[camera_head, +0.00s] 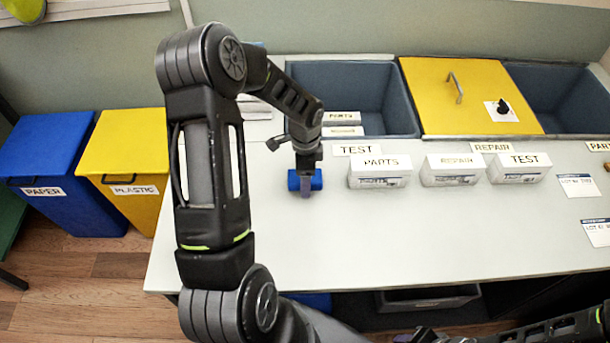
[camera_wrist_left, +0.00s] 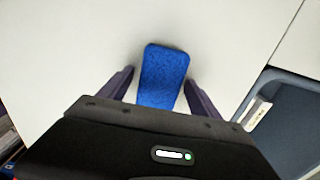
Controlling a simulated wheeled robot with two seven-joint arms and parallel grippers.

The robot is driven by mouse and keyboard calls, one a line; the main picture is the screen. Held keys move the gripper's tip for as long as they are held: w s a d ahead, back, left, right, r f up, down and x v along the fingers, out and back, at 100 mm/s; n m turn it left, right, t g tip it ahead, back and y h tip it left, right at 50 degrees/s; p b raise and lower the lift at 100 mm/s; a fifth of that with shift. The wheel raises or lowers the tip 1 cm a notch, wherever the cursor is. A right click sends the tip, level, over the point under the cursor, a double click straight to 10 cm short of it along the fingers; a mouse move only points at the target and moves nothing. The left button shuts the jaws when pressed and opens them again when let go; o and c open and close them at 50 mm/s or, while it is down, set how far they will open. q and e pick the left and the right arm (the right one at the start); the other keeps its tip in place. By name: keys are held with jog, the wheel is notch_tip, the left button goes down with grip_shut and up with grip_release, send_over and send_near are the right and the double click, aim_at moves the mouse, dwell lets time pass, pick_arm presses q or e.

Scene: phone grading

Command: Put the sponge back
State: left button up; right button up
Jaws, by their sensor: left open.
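The blue sponge (camera_head: 317,180) lies on the white table, under my left gripper (camera_head: 305,188). In the left wrist view the sponge (camera_wrist_left: 164,75) sits between the two dark fingers of the open left gripper (camera_wrist_left: 160,88), with a gap on each side. Its near end is hidden by the gripper body. My right arm shows only as dark links at the lower right of the head view; its gripper cannot be made out.
White boxes labelled PARTS (camera_head: 380,171), REPAIR (camera_head: 454,170) and TEST (camera_head: 520,168) stand right of the sponge. Behind are grey bins (camera_head: 405,130) and a yellow lid (camera_head: 460,85). Blue PAPER (camera_head: 45,145) and yellow PLASTIC (camera_head: 135,150) bins stand left. The front table is clear.

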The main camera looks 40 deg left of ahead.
pick_arm(q)
jog(key=shift+r, duration=0.15)
notch_tip(320, 180, up, 12)
jog(key=shift+b, duration=0.45)
dwell(0.8)
